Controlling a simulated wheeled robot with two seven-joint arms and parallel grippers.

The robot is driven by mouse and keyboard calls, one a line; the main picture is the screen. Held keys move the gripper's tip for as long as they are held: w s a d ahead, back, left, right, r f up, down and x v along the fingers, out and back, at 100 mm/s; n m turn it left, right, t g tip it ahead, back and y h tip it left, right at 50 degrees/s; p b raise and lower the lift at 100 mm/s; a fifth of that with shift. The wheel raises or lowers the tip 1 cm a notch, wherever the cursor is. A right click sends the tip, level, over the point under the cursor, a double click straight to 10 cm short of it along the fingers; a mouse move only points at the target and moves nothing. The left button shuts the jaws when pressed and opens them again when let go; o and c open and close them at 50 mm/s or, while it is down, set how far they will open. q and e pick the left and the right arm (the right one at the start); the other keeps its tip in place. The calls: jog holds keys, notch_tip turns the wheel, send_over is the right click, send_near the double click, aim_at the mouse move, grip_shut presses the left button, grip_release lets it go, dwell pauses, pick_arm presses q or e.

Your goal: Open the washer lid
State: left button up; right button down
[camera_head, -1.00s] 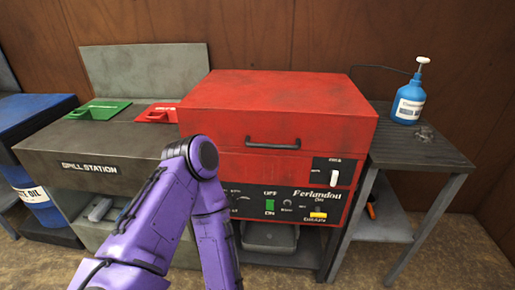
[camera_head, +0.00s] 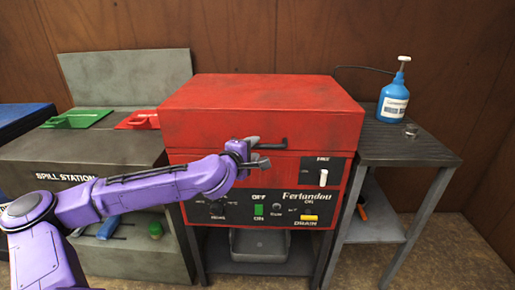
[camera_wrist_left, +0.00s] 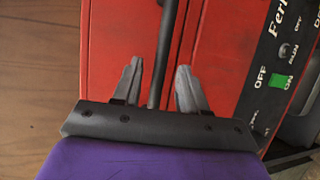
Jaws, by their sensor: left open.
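The red washer (camera_head: 250,150) stands in the middle of the head view with its lid (camera_head: 260,95) down. A dark bar handle (camera_head: 276,146) runs across the lid's front, its left part hidden by my gripper. My left gripper (camera_head: 258,154) is at the left part of this handle. In the left wrist view, the two grey fingers of the gripper (camera_wrist_left: 158,85) are apart, and the dark handle (camera_wrist_left: 168,45) runs between them without visible contact on either side. My right gripper is in neither view.
A blue pump bottle (camera_head: 393,100) and a small metal item (camera_head: 411,131) stand on the dark side table (camera_head: 400,150) at right. At left, the spill station (camera_head: 60,155) holds a green tray (camera_head: 77,119) and a red tray (camera_head: 139,120). The washer's panel (camera_head: 265,209) has switches.

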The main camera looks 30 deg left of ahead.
aim_at(256, 147)
pick_arm(q)
jog(key=x, duration=0.3)
jog(key=shift+w, duration=0.25)
